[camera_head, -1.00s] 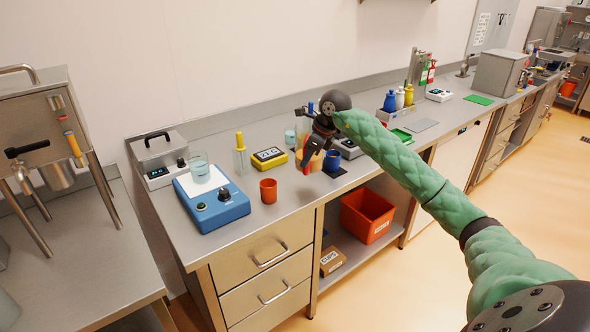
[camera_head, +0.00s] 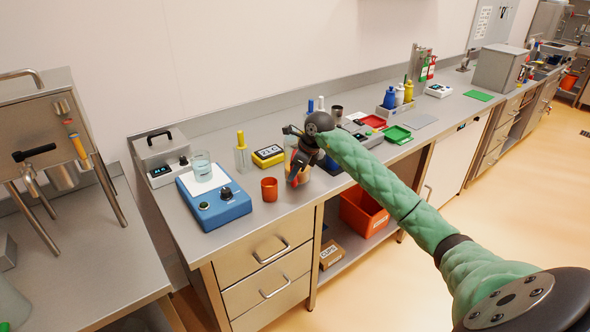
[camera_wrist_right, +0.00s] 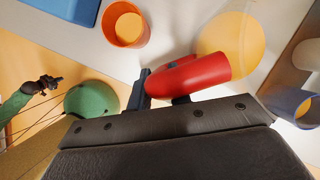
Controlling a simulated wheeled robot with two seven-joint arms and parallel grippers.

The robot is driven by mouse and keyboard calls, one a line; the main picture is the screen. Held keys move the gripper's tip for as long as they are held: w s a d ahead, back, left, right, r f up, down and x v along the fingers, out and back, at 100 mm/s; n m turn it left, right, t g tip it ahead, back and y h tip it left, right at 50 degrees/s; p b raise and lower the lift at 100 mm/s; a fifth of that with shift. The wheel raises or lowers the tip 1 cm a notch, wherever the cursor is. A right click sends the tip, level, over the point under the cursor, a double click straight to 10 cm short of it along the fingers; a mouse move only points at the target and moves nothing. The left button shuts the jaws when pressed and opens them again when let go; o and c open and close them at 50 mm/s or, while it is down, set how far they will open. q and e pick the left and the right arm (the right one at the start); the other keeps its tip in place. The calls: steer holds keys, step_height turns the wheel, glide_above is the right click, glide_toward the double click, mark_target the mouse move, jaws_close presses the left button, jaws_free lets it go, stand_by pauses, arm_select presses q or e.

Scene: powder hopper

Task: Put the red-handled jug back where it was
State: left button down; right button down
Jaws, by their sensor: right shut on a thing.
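My right gripper (camera_head: 298,168) is above the bench behind the orange cup, and the arm hides much of what it holds. It is shut on the red handle (camera_wrist_right: 195,75) of the jug. The clear jug (camera_wrist_right: 230,42) has yellow-orange content and shows beside the fingers in the right wrist view. I cannot tell whether its base touches the bench. At the left of that view, a small dark shape (camera_wrist_right: 42,87) on a green arm looks like my left gripper; its jaws are too small to read.
An orange cup (camera_head: 269,189) stands left of the jug, near the bench's front edge. A blue cup (camera_wrist_right: 297,104) is on the jug's other side.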

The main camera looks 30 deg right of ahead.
arm_select(q)
steer(key=shift+f, duration=0.1)
arm_select(e)
steer(key=shift+d+f, duration=0.1)
steer(key=c, duration=1.3)
jaws_free()
arm_select(q)
steer(key=shift+s, duration=0.1)
arm_select(e)
steer(key=shift+s, duration=0.1)
arm_select(q)
steer(key=w+d+r+b, duration=0.2)
steer(key=w+r+b, duration=0.1)
steer(key=r, duration=0.9)
steer(key=shift+d+r+b, duration=0.15)
steer(key=shift+r+b, duration=0.05)
steer(key=shift+b, duration=0.25)
arm_select(e)
steer(key=v, duration=1.2)
